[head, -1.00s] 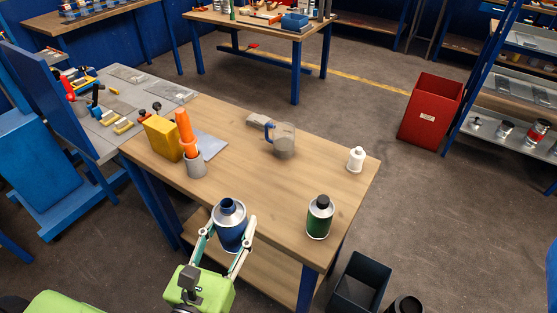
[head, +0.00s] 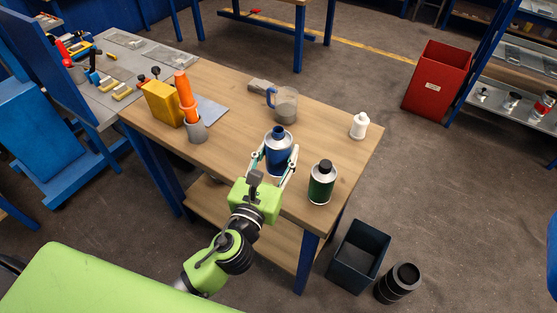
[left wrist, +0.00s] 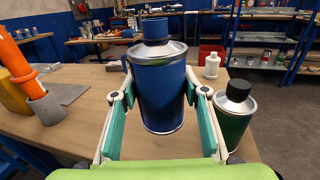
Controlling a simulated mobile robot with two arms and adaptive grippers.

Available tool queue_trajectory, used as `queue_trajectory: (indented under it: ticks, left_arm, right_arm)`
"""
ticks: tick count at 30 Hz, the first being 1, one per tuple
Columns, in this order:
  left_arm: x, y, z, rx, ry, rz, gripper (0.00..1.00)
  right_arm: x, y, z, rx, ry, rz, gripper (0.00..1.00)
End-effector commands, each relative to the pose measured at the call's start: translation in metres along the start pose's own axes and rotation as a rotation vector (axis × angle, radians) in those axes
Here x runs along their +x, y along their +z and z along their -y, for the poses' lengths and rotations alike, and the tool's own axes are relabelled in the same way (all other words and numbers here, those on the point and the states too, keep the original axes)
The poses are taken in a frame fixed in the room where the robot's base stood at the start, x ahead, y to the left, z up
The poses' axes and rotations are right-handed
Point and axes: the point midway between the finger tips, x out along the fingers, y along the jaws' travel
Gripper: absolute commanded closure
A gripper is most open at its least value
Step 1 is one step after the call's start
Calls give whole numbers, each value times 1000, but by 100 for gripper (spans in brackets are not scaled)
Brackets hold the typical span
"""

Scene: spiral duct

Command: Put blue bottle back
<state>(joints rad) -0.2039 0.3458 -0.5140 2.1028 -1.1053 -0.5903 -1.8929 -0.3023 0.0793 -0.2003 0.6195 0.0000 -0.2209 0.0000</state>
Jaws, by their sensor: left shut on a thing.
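The blue bottle (head: 279,156) is a metal can-like bottle with a silver shoulder and dark blue cap. My left gripper (head: 273,163) is shut on it, with a finger on each side. In the left wrist view the blue bottle (left wrist: 161,90) stands upright between the two teal-padded fingers (left wrist: 160,112). It is over the front part of the wooden table (head: 232,105); I cannot tell whether its base touches the top. A green bottle with a black cap (head: 321,183) stands just to its right. My right gripper is not in view.
An orange tool in a grey cup (head: 195,130) and a yellow box (head: 163,104) are at the left. A dark bin (head: 358,257) stands on the floor.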

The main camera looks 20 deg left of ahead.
Motion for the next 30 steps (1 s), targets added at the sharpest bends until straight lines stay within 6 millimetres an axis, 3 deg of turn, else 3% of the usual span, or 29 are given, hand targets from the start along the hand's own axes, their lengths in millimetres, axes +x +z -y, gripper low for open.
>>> queue_trajectory:
  ticks: [1, 6, 13, 19, 30]
  left_arm:
    - [9, -13, -3, 1, 3, 1, 89]
    - [30, -39, -10, 0, 2, 3, 89]
    - [42, -54, -13, -1, 1, 3, 89]
    - [46, -85, -15, -1, 1, 0, 89]
    - [46, -89, -14, 0, -1, 3, 89]
  right_arm:
    - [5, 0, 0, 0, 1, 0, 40]
    - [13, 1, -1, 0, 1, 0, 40]
    - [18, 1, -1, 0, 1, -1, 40]
    - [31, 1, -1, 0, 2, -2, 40]
    - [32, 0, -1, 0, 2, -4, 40]
